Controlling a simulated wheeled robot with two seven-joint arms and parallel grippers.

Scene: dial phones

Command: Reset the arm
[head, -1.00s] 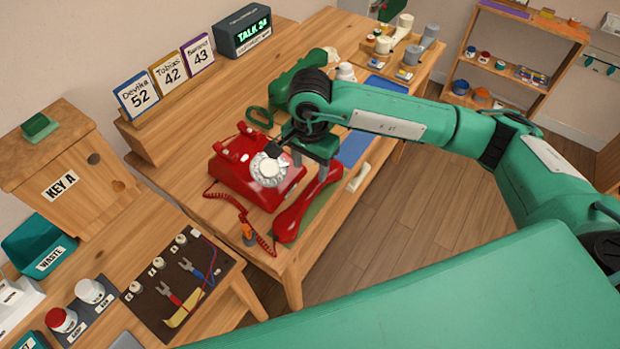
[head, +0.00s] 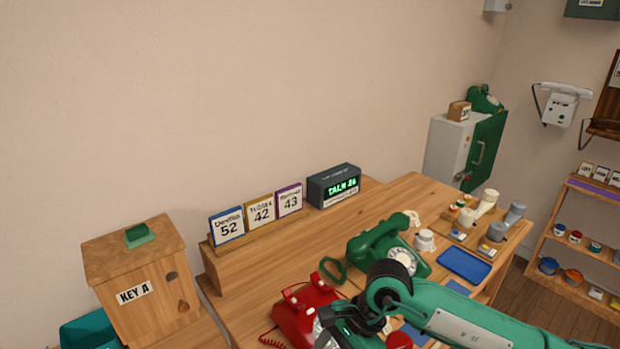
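The red dial phone (head: 297,308) stands on the wooden table at the bottom of the head view. Its dial side is partly hidden by my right arm. My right arm (head: 470,327), green with a black joint, comes in from the right and bends down over the phone. Its gripper is at or below the bottom edge, and its fingers cannot be made out. A red part, perhaps the handset (head: 399,341), shows just right of the wrist. A green dial phone (head: 388,247) stands behind the arm. My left gripper is not in view.
Number cards (head: 261,211) stand in a wooden holder beside a display box (head: 334,186) reading TALK and a number. A wooden KEY A box (head: 140,270) is at left. A blue tray (head: 465,264) and small pots are at right. A shelf (head: 575,250) stands further right.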

